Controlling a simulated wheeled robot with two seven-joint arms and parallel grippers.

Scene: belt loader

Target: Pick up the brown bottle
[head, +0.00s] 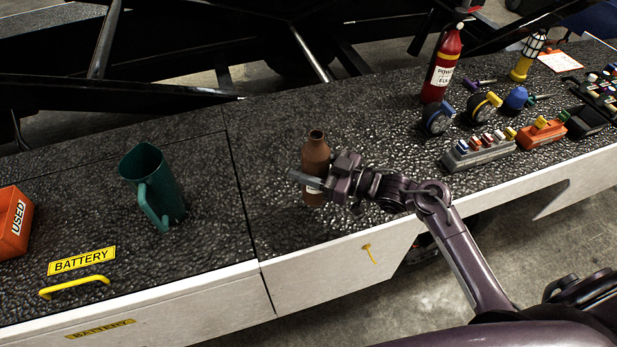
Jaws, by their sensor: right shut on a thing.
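The brown bottle (316,154) stands upright near the middle of the black textured top in the head view. It has a short open neck and a pale label, partly covered by the gripper. My right gripper (318,182) reaches in from the right and is shut on the bottle's body. The bottle's base is close to the surface; I cannot tell whether it touches. My left gripper is not in view.
The front edge (330,275) is close. Dark bars cross behind.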

